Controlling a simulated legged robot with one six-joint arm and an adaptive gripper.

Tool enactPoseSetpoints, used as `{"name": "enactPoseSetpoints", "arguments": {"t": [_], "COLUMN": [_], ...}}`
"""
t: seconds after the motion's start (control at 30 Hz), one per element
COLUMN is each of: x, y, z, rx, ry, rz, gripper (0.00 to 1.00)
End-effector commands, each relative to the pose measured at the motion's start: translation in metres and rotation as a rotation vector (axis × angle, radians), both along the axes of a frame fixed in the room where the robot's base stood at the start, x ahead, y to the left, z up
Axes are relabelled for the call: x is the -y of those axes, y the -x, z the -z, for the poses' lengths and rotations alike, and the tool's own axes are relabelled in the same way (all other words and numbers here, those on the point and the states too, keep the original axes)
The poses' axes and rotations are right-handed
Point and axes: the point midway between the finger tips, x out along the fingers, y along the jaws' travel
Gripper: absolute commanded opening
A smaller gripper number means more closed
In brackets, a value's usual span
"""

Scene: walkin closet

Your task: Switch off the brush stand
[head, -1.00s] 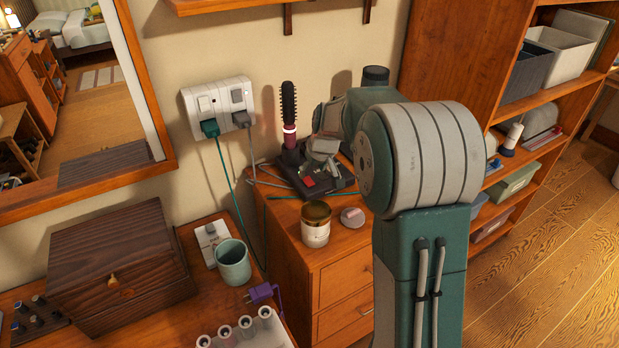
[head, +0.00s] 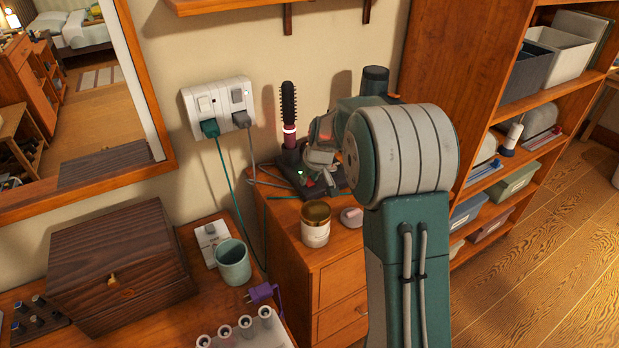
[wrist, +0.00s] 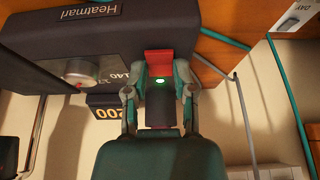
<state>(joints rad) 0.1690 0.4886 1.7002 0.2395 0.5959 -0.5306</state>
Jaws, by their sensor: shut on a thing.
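The brush stand (head: 285,160) is a dark base on the drawer cabinet, holding a round hairbrush (head: 289,115) upright. A pale band glows on the brush's handle. In the wrist view the stand (wrist: 105,50) carries a grey knob (wrist: 80,71) and a red switch (wrist: 158,59), with a lit green light (wrist: 160,81) beside the switch. My gripper (wrist: 159,74) is shut on the red switch, one finger on each side. In the head view my gripper (head: 318,172) is over the stand's right part and hides some of it.
A wall outlet (head: 218,103) holds a green and a grey plug, with cords hanging below. A gold-lidded jar (head: 316,224) and a small pink-topped item (head: 352,217) stand in front of the stand. A dark cylinder (head: 375,80) stands behind my arm. A shelf unit (head: 520,130) rises at right.

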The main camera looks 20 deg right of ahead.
Motion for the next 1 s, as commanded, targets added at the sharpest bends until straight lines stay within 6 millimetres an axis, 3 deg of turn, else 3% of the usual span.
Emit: {"name": "enactPoseSetpoints", "arguments": {"t": [0.5,0.9,0.93,1.0], "x": [-0.0022,-0.0018,-0.0018,-0.0017], "y": [-0.0057,-0.0051,-0.0051,-0.0053], "z": [0.0018,0.0018,0.0018,0.0015], "rx": [-0.231,-0.26,-0.26,-0.259], "ry": [0.042,0.047,0.047,0.047], "rz": [-0.003,-0.001,-0.001,-0.001], "gripper": [0.0,0.0,0.39,0.69]}}
